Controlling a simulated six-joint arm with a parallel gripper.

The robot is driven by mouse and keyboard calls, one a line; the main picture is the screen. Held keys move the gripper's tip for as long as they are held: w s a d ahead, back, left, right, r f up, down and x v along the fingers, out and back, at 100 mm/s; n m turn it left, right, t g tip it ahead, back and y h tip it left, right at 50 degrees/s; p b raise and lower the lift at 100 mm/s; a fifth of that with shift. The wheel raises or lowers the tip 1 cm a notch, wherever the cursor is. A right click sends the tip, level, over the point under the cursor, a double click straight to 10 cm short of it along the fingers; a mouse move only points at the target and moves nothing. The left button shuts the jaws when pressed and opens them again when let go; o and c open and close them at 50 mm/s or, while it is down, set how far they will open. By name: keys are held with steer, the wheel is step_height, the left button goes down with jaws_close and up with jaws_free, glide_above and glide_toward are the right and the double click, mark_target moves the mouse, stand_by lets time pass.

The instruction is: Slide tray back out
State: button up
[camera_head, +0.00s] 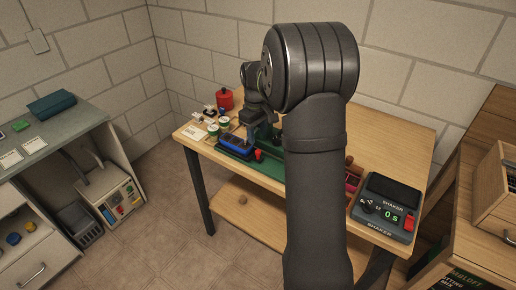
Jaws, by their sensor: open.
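A small blue tray (235,145) sits near the front left of the wooden table, at the left end of a long dark green base (270,168). My gripper (250,141) is over the tray's right side, open. At this size I cannot tell whether its fingers touch the tray. A small red piece (259,155) is just right of the tray. My own arm covers the middle of the table and part of the green base.
A red canister (225,98) and green-rimmed cups (213,130) stand behind and left of the tray. The back right of the wooden table (400,130) is clear.

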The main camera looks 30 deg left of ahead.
mark_target(258, 151)
step_height(258, 151, down, 7)
steer(key=shift+w+f, duration=0.1)
steer(key=shift+w, duration=0.05)
jaws_close()
